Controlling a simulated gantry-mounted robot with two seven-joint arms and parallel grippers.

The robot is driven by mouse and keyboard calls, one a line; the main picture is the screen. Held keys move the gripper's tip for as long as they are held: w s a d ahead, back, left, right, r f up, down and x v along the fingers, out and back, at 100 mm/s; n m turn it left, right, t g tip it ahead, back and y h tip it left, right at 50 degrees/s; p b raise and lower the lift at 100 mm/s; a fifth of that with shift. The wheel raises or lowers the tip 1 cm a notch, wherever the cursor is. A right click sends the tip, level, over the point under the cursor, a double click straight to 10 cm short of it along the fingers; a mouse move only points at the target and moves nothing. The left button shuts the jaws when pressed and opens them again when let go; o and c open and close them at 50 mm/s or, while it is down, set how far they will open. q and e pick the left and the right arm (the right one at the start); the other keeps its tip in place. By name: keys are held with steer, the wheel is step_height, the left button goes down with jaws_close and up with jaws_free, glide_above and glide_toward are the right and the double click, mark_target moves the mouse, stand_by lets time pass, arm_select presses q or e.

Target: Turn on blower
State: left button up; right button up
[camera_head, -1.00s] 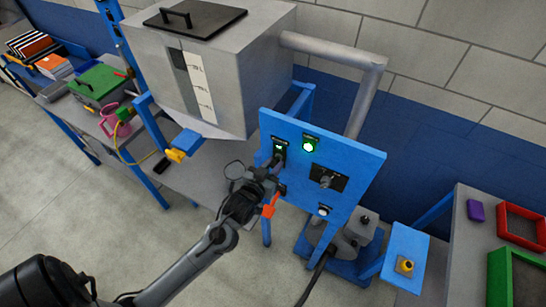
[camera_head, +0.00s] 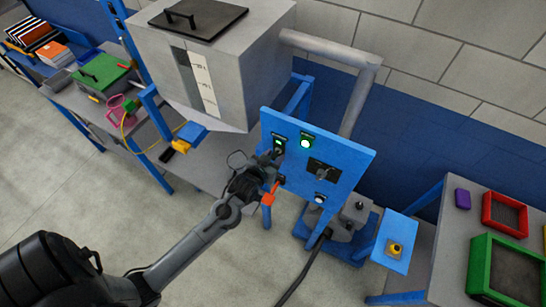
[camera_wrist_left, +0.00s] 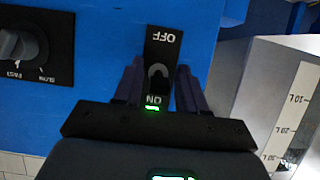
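The blue control panel (camera_head: 341,158) stands below the grey hopper in the head view. Its black switch plate (camera_head: 279,143) is at the panel's upper left. In the left wrist view the plate (camera_wrist_left: 163,45) appears upside down, with OFF at the top and ON at the bottom. A dark toggle (camera_wrist_left: 157,74) sits between the labels, and a small green light (camera_wrist_left: 153,108) glows by ON. My left gripper (camera_head: 274,161) is at the panel, its two fingers apart on either side of the toggle. Whether they touch it, I cannot tell. My right gripper is not in view.
A lit green-white lamp (camera_head: 306,143), a rotary knob (camera_head: 321,171) and a white button (camera_head: 320,200) are on the same panel. The hopper (camera_head: 222,55) overhangs at upper left. A blue stand with a yellow button (camera_head: 395,249) is at lower right.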

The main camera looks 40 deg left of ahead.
arm_select(q)
steer(key=shift+o, duration=0.3)
steer(key=b+v, duration=0.2)
steer(key=v, duration=0.9)
